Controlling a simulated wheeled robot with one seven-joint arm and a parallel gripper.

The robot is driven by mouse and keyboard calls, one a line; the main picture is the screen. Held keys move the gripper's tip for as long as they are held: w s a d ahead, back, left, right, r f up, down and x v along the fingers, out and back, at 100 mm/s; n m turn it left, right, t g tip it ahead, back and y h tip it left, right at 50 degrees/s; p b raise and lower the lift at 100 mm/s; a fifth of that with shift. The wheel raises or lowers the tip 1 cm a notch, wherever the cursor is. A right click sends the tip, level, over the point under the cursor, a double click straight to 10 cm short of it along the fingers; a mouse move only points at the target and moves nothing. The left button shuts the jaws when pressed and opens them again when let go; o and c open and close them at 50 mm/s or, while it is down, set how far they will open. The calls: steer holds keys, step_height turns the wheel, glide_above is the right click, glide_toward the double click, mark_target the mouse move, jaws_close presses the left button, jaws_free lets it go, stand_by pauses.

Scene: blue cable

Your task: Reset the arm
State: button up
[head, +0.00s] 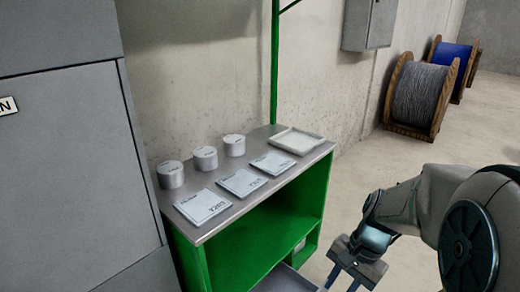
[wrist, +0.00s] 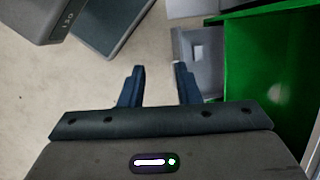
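My gripper (head: 343,278) is at the lower right of the head view, in front of and to the right of the green workbench (head: 316,190). It points downward, and its tips are close to the bottom edge of the picture. In the wrist view my gripper (wrist: 160,85) shows two dark fingers standing apart with nothing between them. Floor lies beyond the fingers. The green side of the bench fills the right of the wrist view, with a grey drawer or tray (wrist: 205,55) beside the right finger. My arm (head: 420,210) is bent at the right of the head view.
Three grey cylinders (head: 205,158) and three labelled plates (head: 241,182) stand on the bench top with a shallow tray (head: 298,140). A grey cabinet (head: 70,170) stands at left. Cable drums (head: 418,95) stand by the far wall. Open floor (head: 385,165) lies right of the bench.

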steer(key=s+a+r+n+t+h+p, duration=0.1)
steer(key=s+r+n+t+p, duration=0.1)
steer(key=r, duration=0.4)
steer(key=s+a+r+n+t+h+p, duration=0.1)
steer(key=s+r+n+h+p, duration=0.1)
steer(key=r+n, duration=0.4)
steer(key=shift+s+a+r+n+t+p, duration=0.3)
steer(key=shift+s+r+n+t+p, duration=0.15)
steer(key=shift+r+p, duration=0.4)
